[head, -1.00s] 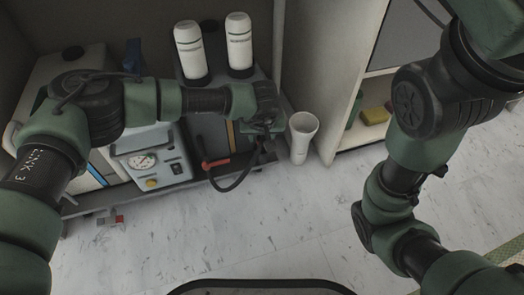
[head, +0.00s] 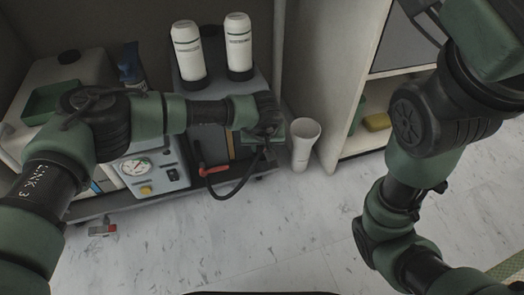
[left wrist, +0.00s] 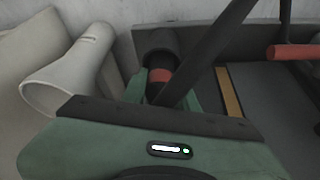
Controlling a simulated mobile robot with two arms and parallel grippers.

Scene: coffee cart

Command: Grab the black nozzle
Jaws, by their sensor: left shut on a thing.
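The black nozzle (left wrist: 160,48) shows in the left wrist view as a dark cylinder with a reddish band, between the green fingers. My left gripper (left wrist: 163,92) is shut on it. A black strap or hose crosses in front and hides part of the grip. In the head view my left gripper (head: 272,132) is at the right front of the cart, and the nozzle is mostly hidden there. A black hose (head: 240,188) loops from near the gripper to a red handle (head: 214,170). My right arm shows at the right, but its gripper is out of view.
A white flared container (head: 304,150) stands on the floor right of the gripper and shows large in the left wrist view (left wrist: 72,72). Two white bottles (head: 188,52) (head: 238,45) stand at the cart's back. A shelf unit (head: 350,110) is at right.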

